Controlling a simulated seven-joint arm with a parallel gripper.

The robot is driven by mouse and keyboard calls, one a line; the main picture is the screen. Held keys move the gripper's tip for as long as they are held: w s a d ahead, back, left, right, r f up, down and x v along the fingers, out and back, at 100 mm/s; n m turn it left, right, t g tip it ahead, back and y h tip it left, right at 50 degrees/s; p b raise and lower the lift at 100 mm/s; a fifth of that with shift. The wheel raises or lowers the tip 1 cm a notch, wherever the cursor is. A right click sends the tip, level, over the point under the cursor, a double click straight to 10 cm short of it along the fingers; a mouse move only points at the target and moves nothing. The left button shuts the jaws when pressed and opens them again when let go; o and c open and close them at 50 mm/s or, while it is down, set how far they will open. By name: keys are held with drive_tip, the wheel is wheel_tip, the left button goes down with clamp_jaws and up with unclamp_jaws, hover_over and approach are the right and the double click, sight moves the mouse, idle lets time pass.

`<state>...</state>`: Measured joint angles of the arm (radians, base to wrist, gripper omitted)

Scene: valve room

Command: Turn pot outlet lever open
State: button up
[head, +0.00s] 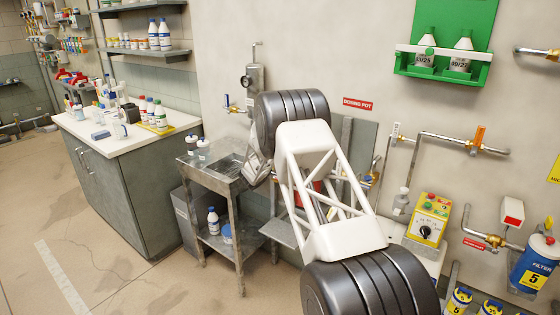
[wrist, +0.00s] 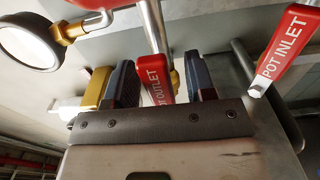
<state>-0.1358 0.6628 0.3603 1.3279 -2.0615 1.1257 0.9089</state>
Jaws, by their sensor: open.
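In the wrist view my gripper (wrist: 160,78) is open, with one dark finger on each side of a red lever labelled POT OUTLET (wrist: 152,84). The lever lies between the fingers, with gaps visible on both sides. Its lower end is hidden behind the gripper body. A second red lever, labelled POT INLET (wrist: 287,45), is to the right, outside the fingers. In the head view my arm covers the area below the red DOSING POT sign (head: 357,104), and I cannot make out the outlet lever or my fingertips there.
A round gauge (wrist: 28,38) on a brass fitting and a steel pipe (wrist: 154,25) are close to the fingers. A metal sink table (head: 213,172) stands left of my arm. A yellow control box (head: 428,220) and wall pipes are to the right.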

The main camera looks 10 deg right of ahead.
drive_tip(key=v, duration=0.6)
drive_tip(key=shift+s+a, duration=0.2)
drive_tip(key=shift+s, duration=0.05)
drive_tip(key=s+d+r+m+g, duration=0.4)
drive_tip(key=s+d+r+g, duration=0.3)
drive_tip(key=s+r, duration=0.65)
drive_tip(key=s+d+r+m+g+y, duration=0.1)
drive_tip(key=s+d+r, duration=0.15)
drive_tip(key=s, duration=0.45)
drive_tip(key=s+d+r+g+y, duration=0.1)
drive_tip(key=s+r, duration=0.2)
drive_tip(key=s, duration=0.4)
drive_tip(key=s+d+r+m+g+y, duration=0.1)
drive_tip(key=s+d+r, duration=0.15)
drive_tip(key=s, duration=0.45)
drive_tip(key=s+a+m+y, duration=0.1)
drive_tip(key=s+a+y, duration=0.1)
drive_tip(key=s, duration=1.2)
drive_tip(key=s+a+m+y, duration=0.1)
drive_tip(key=s+y, duration=0.3)
drive_tip(key=s, duration=1)
drive_tip(key=s+a+m+y, duration=0.1)
drive_tip(key=s+a+y, duration=0.2)
drive_tip(key=s, duration=1.2)
drive_tip(key=shift+a+r+y, duration=0.25)
drive_tip(key=shift+a+y, duration=0.15)
drive_tip(key=shift+a, duration=0.1)
